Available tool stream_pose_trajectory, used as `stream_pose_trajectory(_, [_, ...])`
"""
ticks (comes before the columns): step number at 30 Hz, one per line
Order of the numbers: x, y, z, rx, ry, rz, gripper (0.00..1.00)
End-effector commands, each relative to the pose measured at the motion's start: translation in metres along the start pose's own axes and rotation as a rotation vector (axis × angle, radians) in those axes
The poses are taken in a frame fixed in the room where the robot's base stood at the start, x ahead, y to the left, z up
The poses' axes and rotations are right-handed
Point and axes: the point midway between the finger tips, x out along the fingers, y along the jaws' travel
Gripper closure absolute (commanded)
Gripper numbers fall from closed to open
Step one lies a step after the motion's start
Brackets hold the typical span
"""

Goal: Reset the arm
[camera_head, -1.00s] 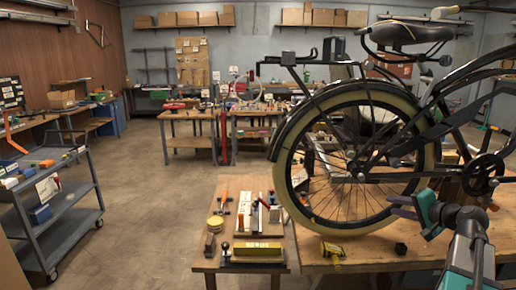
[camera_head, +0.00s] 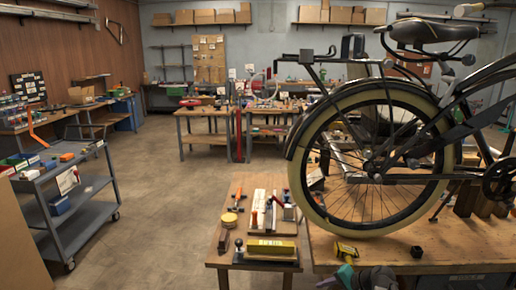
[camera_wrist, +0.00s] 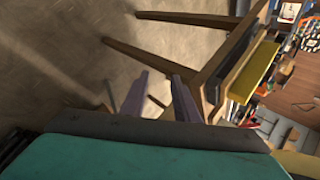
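My gripper (camera_wrist: 160,78) shows in the wrist view with its two purple-grey fingers apart and only floor and a table leg seen between and beyond them. It is open and empty. In the head view, part of my gripper (camera_head: 332,281) shows at the bottom edge, low by the front of the workbench, with a teal part and a dark joint beside it. The rest of my arm is cut off below the picture. The trike frame, with its large rear wheel (camera_head: 293,178) and saddle (camera_head: 430,31), stands on the workbench above and behind my gripper.
A yellow-black item (camera_head: 346,249) and a small black block (camera_head: 416,252) lie near the workbench (camera_head: 460,255) front. A smaller table (camera_head: 231,262) to the left holds tools and a yellow block (camera_head: 271,249). A grey cart (camera_head: 85,228) stands far left. Floor (camera_head: 150,215) between is clear.

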Motion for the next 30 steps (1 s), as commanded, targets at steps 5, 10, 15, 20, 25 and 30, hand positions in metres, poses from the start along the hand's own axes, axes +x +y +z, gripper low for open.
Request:
stream_pose_trajectory(5, [0.047, 0.031, 0.054, -0.028, -0.098, 0.083, 0.72])
stream_pose_trajectory(10, [0.082, 0.065, 0.104, -0.062, -0.187, 0.166, 0.72])
stream_pose_trajectory(15, [0.108, 0.101, 0.155, -0.102, -0.275, 0.254, 0.72])
stream_pose_trajectory(20, [0.125, 0.139, 0.203, -0.145, -0.357, 0.340, 0.72])
stream_pose_trajectory(25, [0.135, 0.182, 0.252, -0.199, -0.445, 0.436, 0.72])
stream_pose_trajectory(30, [0.134, 0.228, 0.296, -0.261, -0.531, 0.539, 0.72])
